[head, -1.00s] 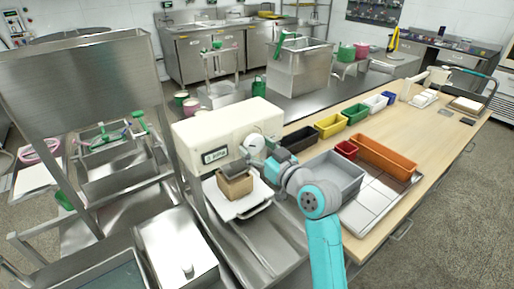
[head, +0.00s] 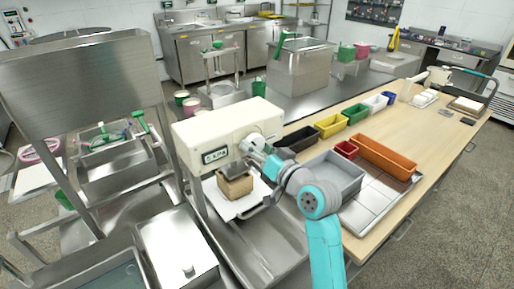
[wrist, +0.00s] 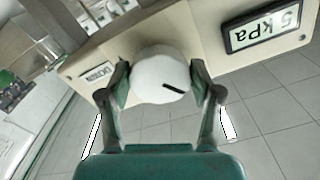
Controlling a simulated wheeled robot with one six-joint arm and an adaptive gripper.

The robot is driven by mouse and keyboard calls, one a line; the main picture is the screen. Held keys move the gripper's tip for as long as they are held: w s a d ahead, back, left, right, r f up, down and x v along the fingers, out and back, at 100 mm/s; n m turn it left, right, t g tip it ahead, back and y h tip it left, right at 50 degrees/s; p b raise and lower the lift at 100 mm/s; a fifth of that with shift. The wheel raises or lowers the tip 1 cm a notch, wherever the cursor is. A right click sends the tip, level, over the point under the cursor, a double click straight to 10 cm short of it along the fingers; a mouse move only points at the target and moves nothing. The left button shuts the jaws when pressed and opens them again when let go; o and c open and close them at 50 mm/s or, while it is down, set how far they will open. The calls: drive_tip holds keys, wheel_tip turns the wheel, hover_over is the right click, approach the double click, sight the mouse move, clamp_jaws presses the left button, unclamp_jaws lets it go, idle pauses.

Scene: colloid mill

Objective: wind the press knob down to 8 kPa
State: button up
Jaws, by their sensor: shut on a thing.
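The cream press housing (head: 222,125) stands at the centre of the head view. Its white round knob (wrist: 160,76) has a dark index mark slanting across its face in the wrist view. My gripper (wrist: 158,84) is shut on the knob, with one finger on each side of its rim. The display (wrist: 262,25) appears upside down in the wrist view and reads 5 kPa. It also shows on the housing front in the head view (head: 215,156). A tan block (head: 236,187) sits under the grey press plate (head: 230,170). My gripper partly hides the knob in the head view.
A white tray (head: 243,207) lies under the block. Right of my arm are a grey bin (head: 340,172), a red box (head: 346,149) and an orange tray (head: 385,154) on the wooden bench. A steel frame (head: 85,75) stands at the left.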

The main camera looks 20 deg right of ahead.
drive_tip(key=m, duration=0.5)
drive_tip(key=shift+a+m, duration=0.1)
drive_tip(key=shift+m, duration=0.2)
idle(0.4)
drive_tip(key=o, duration=1.1)
drive_tip(key=shift+o, duration=0.2)
drive_tip(key=v, duration=1.2)
